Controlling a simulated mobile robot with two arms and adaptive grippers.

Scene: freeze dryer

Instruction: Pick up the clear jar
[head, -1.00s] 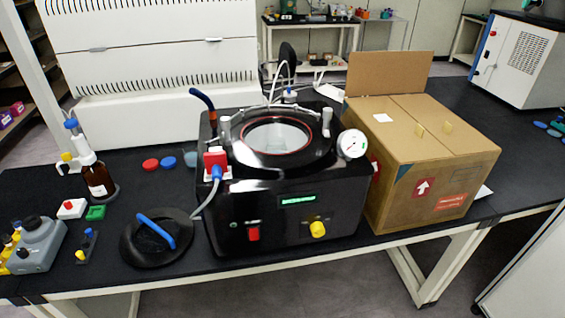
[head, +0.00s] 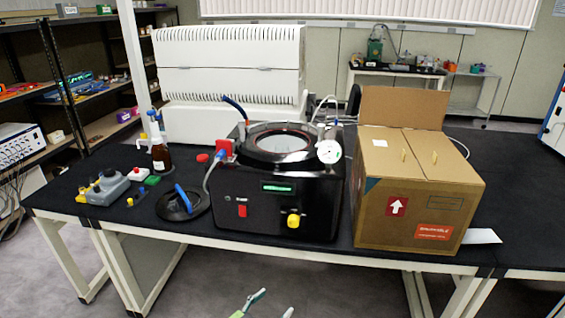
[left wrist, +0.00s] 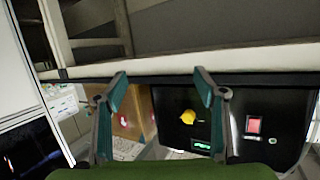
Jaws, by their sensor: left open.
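I cannot make out a separate clear jar in either view. The black freeze dryer (head: 270,205) stands on the bench with its round top open, and a pale, see-through interior (head: 283,146) shows inside the ring. My left gripper (head: 272,304) shows only by its fingertips at the bottom edge of the head view, in front of the bench and well short of the dryer. In the left wrist view my left gripper (left wrist: 160,85) is open and empty, with the dryer's front panel (left wrist: 230,120) appearing upside down beyond it. My right gripper is not in view.
A cardboard box (head: 415,200) with a raised flap stands right of the dryer. A black lid with a blue handle (head: 180,203), a brown bottle (head: 160,157) and a grey holder (head: 105,188) are to its left. The floor before the bench is free.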

